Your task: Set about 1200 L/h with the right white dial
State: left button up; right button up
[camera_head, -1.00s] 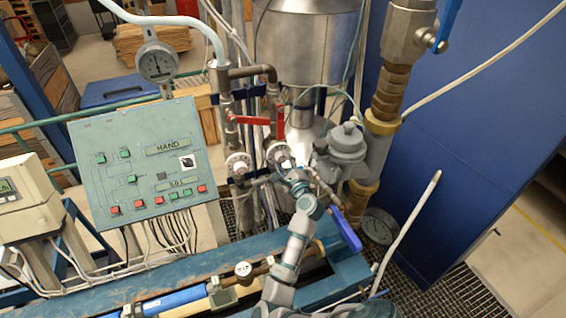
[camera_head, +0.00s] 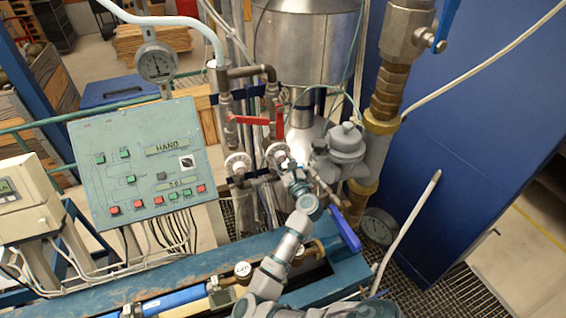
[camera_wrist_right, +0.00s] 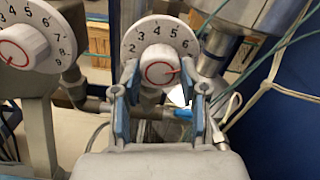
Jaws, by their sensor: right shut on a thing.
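The right white dial (camera_head: 278,155) is on the pipework below the red lever handles. In the right wrist view this dial (camera_wrist_right: 160,38) shows numbers about 2 to 6 around a white knob (camera_wrist_right: 158,64) with a red ring and red mark. The mark points to the right. My right gripper (camera_wrist_right: 159,78) is shut on the knob, one finger on each side. In the head view my right gripper (camera_head: 293,175) is at the dial and partly covers it. The left white dial (camera_head: 238,164) is beside it and also shows in the wrist view (camera_wrist_right: 22,42). My left gripper is out of view.
A green control panel (camera_head: 135,150) reads "HAND"; its lower display is too small to read surely. Red lever handles (camera_head: 257,120) are above the dials. A grey meter (camera_head: 345,145) and brass pipe (camera_head: 385,120) stand close on the right. A blue bench (camera_head: 90,290) runs below.

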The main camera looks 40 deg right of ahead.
jog(key=shift+a+f, duration=0.1)
jog(key=shift+f, duration=0.4)
jog(key=o, duration=1.1)
jog(key=shift+o, duration=0.2)
jog(key=shift+w+r, duration=0.1)
jog(key=shift+r, duration=0.05)
jog(key=shift+r, duration=0.1)
